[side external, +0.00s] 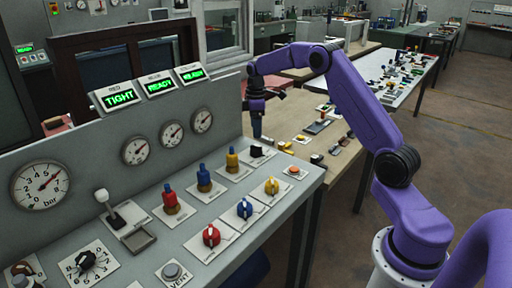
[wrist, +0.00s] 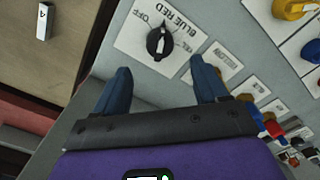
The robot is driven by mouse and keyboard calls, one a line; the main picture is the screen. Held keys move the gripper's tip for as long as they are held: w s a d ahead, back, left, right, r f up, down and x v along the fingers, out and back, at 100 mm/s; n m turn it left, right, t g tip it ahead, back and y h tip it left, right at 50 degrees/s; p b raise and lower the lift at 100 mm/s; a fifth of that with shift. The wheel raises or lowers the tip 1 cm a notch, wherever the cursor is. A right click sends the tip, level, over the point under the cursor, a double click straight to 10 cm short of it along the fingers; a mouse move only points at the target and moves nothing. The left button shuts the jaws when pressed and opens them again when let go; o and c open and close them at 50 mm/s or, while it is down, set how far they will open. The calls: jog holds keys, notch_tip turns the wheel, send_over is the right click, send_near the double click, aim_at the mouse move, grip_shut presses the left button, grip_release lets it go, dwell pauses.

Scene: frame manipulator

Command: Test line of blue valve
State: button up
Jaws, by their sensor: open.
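The blue rotary knob (side external: 244,207) sits on a white plate between a red knob (side external: 211,235) and a yellow knob (side external: 271,186). A blue upright fitting (side external: 204,179) stands behind it. The black selector knob (side external: 257,151) is at the far end of the panel; in the wrist view the selector knob (wrist: 158,43) has OFF, BLUE, RED and YEL labels. I cannot tell its setting for certain. My gripper (wrist: 160,65) is open and empty, with the selector just beyond and between its fingertips. In the side view my gripper (side external: 257,118) hangs near the selector.
Displays read TIGHT (side external: 119,97) under RED and READY (side external: 160,85) under BLUE; the third display (side external: 192,74) is hard to read. Red (side external: 170,199) and yellow (side external: 232,160) fittings stand in the upright row. A lever (side external: 110,210) and VENT button (side external: 172,272) are nearer.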

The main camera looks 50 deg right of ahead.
aim_at(256, 146)
notch_tip(256, 146, down, 9)
jog(key=shift+r, duration=0.2)
dwell(0.3)
jog(key=c, duration=1.1)
